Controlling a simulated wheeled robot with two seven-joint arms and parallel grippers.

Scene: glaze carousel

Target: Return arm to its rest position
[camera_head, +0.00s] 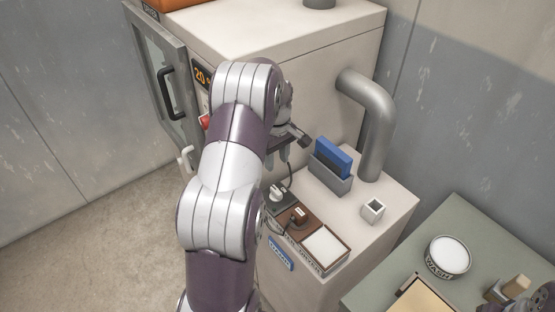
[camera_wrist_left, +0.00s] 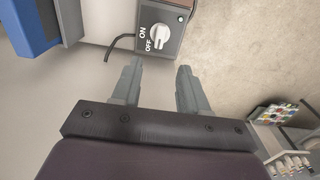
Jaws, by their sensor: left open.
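My left arm crosses the middle of the head view, reaching toward the bench beside the kiln. Its gripper (camera_head: 278,152) is partly hidden behind my wrist. In the left wrist view the two grey fingers (camera_wrist_left: 158,88) stand apart with nothing between them. A switch box (camera_wrist_left: 165,32) with a white knob and ON and OFF marks lies just beyond the fingertips, apart from them. The same switch box (camera_head: 281,198) shows below the gripper in the head view. I cannot make out my right gripper.
The kiln (camera_head: 290,45) with its grey door stands behind the arm. A thick pipe (camera_head: 378,125) runs down its right side. A WASH tub (camera_head: 447,257) sits on the green table. Open floor lies left.

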